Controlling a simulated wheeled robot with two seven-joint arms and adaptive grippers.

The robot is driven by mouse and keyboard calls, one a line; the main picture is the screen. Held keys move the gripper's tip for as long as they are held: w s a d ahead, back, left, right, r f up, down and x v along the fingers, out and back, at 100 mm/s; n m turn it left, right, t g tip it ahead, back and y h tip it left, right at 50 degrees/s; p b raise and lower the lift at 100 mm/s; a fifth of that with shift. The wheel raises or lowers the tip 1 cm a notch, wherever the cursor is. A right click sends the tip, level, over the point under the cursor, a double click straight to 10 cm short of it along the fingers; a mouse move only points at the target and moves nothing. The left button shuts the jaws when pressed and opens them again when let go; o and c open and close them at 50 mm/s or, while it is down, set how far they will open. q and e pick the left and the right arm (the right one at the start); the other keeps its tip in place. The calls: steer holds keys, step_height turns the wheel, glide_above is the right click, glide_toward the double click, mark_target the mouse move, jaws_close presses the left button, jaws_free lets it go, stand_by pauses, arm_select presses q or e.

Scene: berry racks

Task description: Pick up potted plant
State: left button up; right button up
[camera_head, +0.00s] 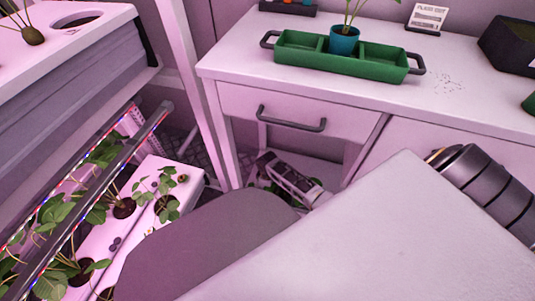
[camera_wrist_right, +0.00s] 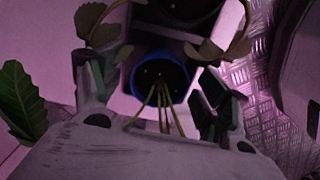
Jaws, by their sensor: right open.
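A potted plant with a blue rim and dark soil (camera_wrist_right: 158,77) shows in the right wrist view, its stems (camera_wrist_right: 160,108) rising toward the camera. My right gripper (camera_wrist_right: 157,68) is open, with one finger on each side of this pot; I cannot tell whether they touch it. Leaves overlap both fingers. In the head view my right arm and gripper are low, beside the white rack, and the pot there is hidden. Another potted plant, in a blue pot (camera_head: 343,42), stands upright in the green tray (camera_head: 300,62) on the counter. My left gripper is not in view.
A white planter rack (camera_head: 195,185) with leafy plants stands at the lower left, under a light bar (camera_head: 105,165). The counter (camera_head: 235,70) also holds a small sign (camera_head: 427,17) and a dark box (camera_head: 512,45). A drawer handle (camera_head: 290,122) projects from the counter front.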

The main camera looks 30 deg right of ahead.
steer(key=shift+f, duration=0.1)
steer(key=shift+c, duration=0.4)
steer(key=c, duration=1.1)
steer(key=shift+r+p, duration=0.65)
steer(key=shift+r, duration=0.4)
step_height(320, 180, up, 6)
steer(key=p, duration=0.3)
steer(key=shift+r, duration=0.15)
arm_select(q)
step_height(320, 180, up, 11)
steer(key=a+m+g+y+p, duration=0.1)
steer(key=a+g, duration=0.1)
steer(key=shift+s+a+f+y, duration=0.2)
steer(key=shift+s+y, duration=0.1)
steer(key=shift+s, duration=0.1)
arm_select(e)
steer(key=shift+r, duration=0.8)
